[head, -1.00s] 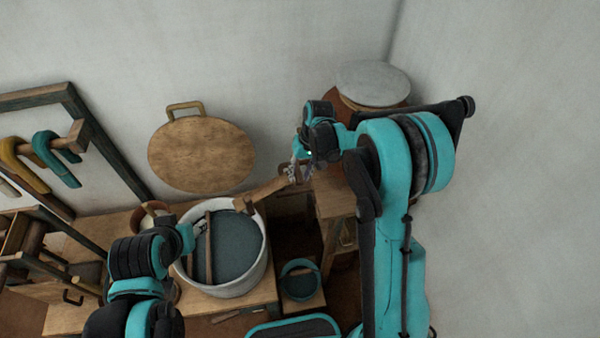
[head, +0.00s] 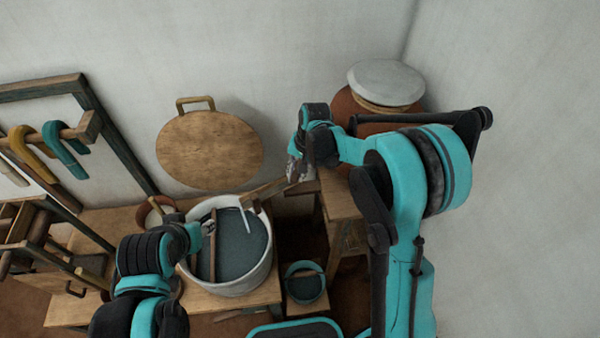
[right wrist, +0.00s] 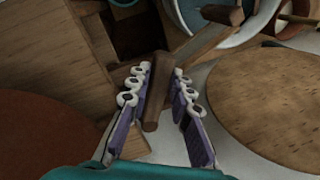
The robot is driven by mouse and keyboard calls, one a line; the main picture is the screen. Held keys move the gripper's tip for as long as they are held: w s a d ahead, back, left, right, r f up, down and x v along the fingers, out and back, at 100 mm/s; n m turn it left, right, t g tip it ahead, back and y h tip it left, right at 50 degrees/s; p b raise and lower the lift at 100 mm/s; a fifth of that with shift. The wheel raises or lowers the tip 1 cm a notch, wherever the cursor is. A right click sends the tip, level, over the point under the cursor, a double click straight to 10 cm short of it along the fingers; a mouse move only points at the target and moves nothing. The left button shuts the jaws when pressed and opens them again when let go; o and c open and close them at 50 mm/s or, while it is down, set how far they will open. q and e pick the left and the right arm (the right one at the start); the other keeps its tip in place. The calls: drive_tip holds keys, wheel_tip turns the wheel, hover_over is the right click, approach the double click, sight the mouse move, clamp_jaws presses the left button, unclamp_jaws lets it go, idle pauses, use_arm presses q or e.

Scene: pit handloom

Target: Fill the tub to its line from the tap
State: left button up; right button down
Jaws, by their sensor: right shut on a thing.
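The white tub (head: 262,278) stands on a low wooden bench and holds dark blue-grey water (head: 240,248). A wooden bar (head: 213,245) crosses its top. The wooden tap spout (head: 262,191) reaches over the tub's back rim, and a pale stream (head: 246,220) falls from its end into the tub. My right gripper (head: 295,170) is at the spout's right end, shut on the brown tap handle, which shows between the fingers in the right wrist view (right wrist: 156,92). My left gripper (head: 207,228) is at the tub's left rim; its fingers are too small to read. I cannot make out the fill line.
A lidded clay jar (head: 385,92) stands behind my right arm near a wooden stand (head: 338,195). A round wooden lid (head: 210,150) leans on the wall. A small teal bucket (head: 304,283) stands right of the tub. A loom frame with hooks (head: 62,150) is at left.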

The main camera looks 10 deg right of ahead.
drive_tip(key=c, duration=1.3)
unclamp_jaws()
drive_tip(key=shift+c, duration=0.2)
drive_tip(key=shift+r, duration=0.1)
wheel_tip(320, 180, up, 12)
drive_tip(key=s+d, duration=0.1)
drive_tip(key=d, duration=0.1)
drive_tip(key=shift+f, duration=0.2)
